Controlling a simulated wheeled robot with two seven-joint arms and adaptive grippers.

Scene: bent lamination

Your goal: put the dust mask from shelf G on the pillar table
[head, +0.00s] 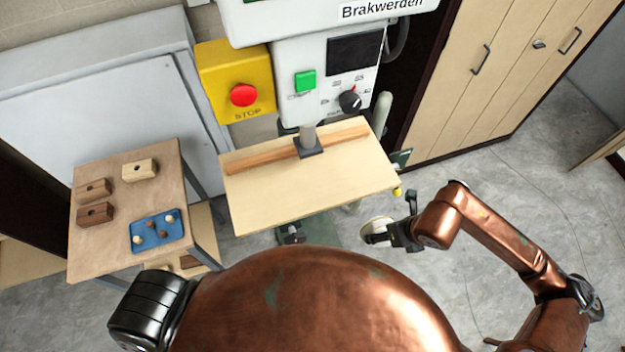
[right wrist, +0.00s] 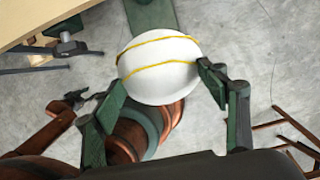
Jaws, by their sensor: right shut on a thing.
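The dust mask is a white dome with two yellow straps, seen in the right wrist view (right wrist: 158,82) and small in the head view (head: 375,229). My right gripper (head: 391,233) is shut on it, with a dark green finger on either side in the right wrist view (right wrist: 164,86). It holds the mask in the air, near the front right of the pillar table (head: 270,200), apart from it. That table is a light wooden board under the drill spindle. A dark tip on a copper arm, apparently my left gripper (right wrist: 76,98), shows at the left of the wrist view; its jaws are unclear.
A brown strip (head: 255,159) lies across the rear of the board below the spindle (head: 309,145). The board's front is clear. A side table (head: 110,250) at left holds wooden blocks and a blue tray (head: 150,240). Cabinets (head: 500,70) stand behind right.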

